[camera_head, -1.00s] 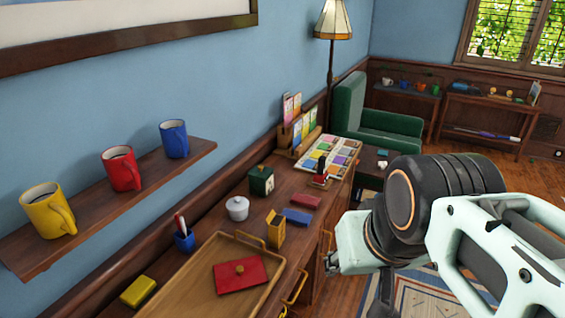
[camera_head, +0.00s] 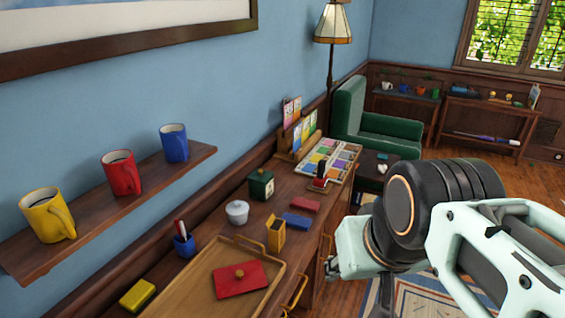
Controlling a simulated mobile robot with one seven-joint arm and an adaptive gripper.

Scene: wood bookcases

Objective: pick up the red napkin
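A flat red piece, which looks like the red napkin (camera_head: 228,283), lies in the wooden tray (camera_head: 262,298) on the long wooden cabinet. A small round tan thing sits on its middle. My gripper (camera_head: 331,267) is at the end of my arm, right of the tray and near the cabinet's front edge. It is apart from the red piece. Its fingers are too small and too hidden by my wrist to tell whether they are open or shut.
On the cabinet are a yellow block (camera_head: 138,294), a blue pen cup (camera_head: 184,245), a white lidded pot (camera_head: 237,212), a yellow box (camera_head: 276,233), a blue block (camera_head: 298,221) and a green box (camera_head: 261,184). A shelf (camera_head: 100,222) with three mugs hangs above.

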